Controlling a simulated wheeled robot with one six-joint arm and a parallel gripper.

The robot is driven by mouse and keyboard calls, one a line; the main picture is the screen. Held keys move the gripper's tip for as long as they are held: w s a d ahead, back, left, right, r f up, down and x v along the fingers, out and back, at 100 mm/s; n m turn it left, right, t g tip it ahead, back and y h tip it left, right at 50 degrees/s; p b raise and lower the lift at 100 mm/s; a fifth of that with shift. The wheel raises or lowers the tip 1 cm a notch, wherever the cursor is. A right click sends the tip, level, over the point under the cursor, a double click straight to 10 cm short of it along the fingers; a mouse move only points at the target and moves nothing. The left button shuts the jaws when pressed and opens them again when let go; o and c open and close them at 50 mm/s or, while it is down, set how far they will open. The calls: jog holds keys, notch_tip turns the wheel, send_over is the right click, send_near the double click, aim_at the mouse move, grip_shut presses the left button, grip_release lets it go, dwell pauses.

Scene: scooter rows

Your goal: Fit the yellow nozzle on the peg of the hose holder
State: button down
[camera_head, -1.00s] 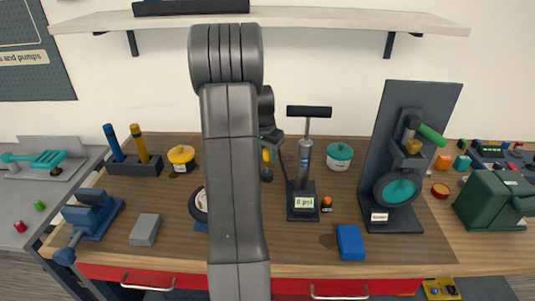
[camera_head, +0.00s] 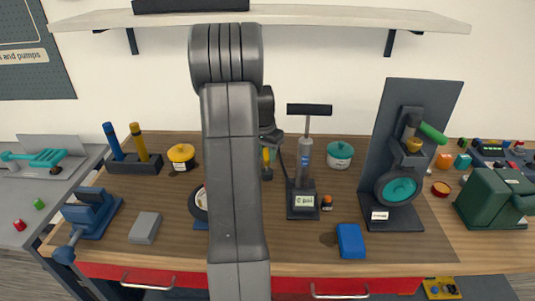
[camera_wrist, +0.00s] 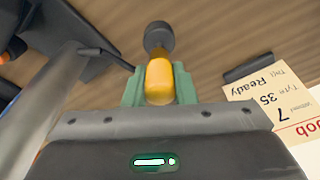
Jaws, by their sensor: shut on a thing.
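My gripper (camera_wrist: 158,88) is shut on the yellow nozzle (camera_wrist: 160,80), which sits between its green fingers in the wrist view. A dark rounded end (camera_wrist: 158,38) shows beyond the yellow part. In the head view the yellow nozzle (camera_head: 266,156) hangs small beside my arm, left of the floor pump (camera_head: 304,160). A thin dark hose (camera_head: 284,160) shows between the pump and the nozzle. I cannot clearly make out the hose holder or its peg; my arm covers part of the bench.
A blue block (camera_head: 351,241) lies front right of the pump. A dark stand (camera_head: 405,217) with a green handle rises at right. A teal tub (camera_head: 340,155) is behind. A grey block (camera_head: 145,228) and blue vise (camera_head: 93,213) are at left. A paper tag (camera_wrist: 275,105) shows in the wrist view.

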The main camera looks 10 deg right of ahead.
jog(key=shift+f+b, duration=0.85)
jog(key=shift+f, duration=0.45)
jog(key=c, duration=1.1)
grip_release()
jog(key=shift+r, duration=0.1)
notch_tip(320, 180, up, 14)
jog(key=s+a, duration=0.1)
jog(key=shift+s+a+f+b, duration=0.2)
jog(key=shift+s+f+b, duration=0.05)
jog(key=shift+b, duration=0.15)
jog(key=shift+f, duration=0.1)
